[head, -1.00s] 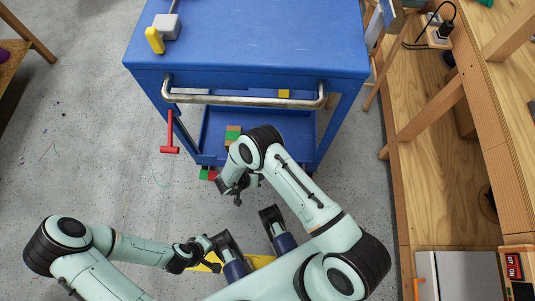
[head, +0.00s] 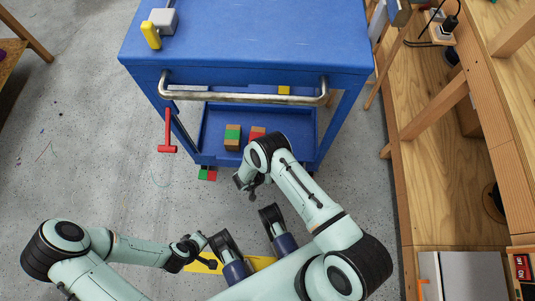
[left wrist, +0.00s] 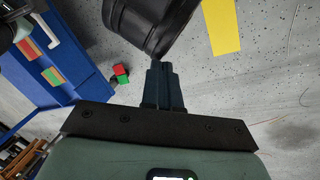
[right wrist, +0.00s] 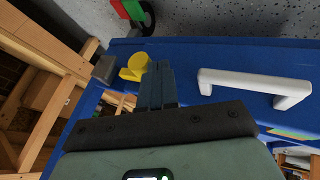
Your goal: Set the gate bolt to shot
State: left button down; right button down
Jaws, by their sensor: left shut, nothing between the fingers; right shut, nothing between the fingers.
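I cannot tell for certain which part is the gate bolt. A yellow round knob (right wrist: 135,68) beside a dark grey block (right wrist: 105,69) shows on the blue cart in the right wrist view. My left gripper (head: 203,240) is shut and empty, low over the floor, away from the cart.
The blue cart (head: 245,45) has a metal push bar (head: 245,99), and a grey box (head: 164,21) with a yellow lever (head: 150,35) on top. Blocks (head: 232,138) stand on its lower shelf. A white handle (right wrist: 250,80) is beside my right gripper. Wooden benches (head: 440,160) line the right.

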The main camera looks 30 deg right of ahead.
jog(key=shift+d, duration=0.1)
jog(key=s+d, duration=0.1)
jog(key=d, duration=0.2)
jog(key=shift+s+p, duration=0.4)
pick_arm(q)
jog(key=shift+s+d+r, duration=0.25)
jog(key=shift+s+r, duration=0.15)
jog(key=shift+s, duration=0.15)
pick_arm(e)
jog(key=shift+s+d, duration=0.2)
